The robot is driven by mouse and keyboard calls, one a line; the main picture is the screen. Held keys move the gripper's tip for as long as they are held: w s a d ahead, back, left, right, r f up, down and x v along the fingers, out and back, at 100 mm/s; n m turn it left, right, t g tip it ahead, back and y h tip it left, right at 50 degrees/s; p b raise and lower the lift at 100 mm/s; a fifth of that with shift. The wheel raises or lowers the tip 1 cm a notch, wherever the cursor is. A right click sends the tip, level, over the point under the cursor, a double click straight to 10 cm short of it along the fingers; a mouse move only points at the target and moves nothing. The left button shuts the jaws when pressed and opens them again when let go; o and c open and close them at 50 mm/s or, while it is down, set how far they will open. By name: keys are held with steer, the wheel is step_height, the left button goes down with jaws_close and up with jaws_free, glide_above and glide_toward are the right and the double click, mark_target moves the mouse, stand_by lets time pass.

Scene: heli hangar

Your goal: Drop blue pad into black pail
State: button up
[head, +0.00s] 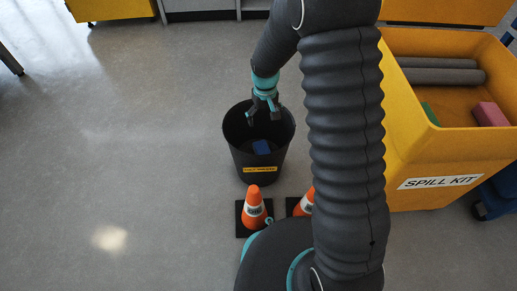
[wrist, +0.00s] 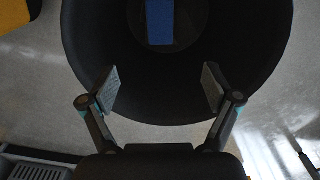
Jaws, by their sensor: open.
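The black pail (head: 258,166) stands upright on the floor in the head view, with a yellow label on its front. The blue pad (head: 262,147) lies inside it, low down. In the wrist view the blue pad (wrist: 160,22) shows at the top, on the pail's dark bottom, and the pail (wrist: 85,45) fills the middle. My gripper (head: 264,119) is over the pail's mouth, pointing down. In the wrist view my gripper (wrist: 158,90) has its fingers wide apart with nothing between them, clear of the pad.
A yellow spill kit bin (head: 400,150) stands at the right, holding a green pad (head: 430,113), a pink pad (head: 489,114) and grey rolls (head: 440,76). Two orange cones (head: 254,207) stand in front of the pail. The floor at left is clear.

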step_height(320, 180, up, 12)
steer(key=shift+f, duration=0.25)
steer(key=shift+s, duration=0.1)
stand_by(0.5)
steer(key=s+d+r+m+t+p, duration=0.1)
steer(key=s+d+r, duration=0.4)
steer(key=s+r, duration=0.6)
steer(key=s+d+r+m+t+p, duration=0.2)
steer(key=s+d+r+t+p, duration=0.2)
steer(key=s+r, duration=0.7)
steer(key=s+d+p, duration=0.1)
steer(key=s+d, duration=0.1)
steer(key=s, duration=0.2)
steer(key=shift+s+d+r+t+p, duration=0.25)
steer(key=shift+s+r+t+p, duration=0.05)
steer(key=shift+r+p, duration=0.1)
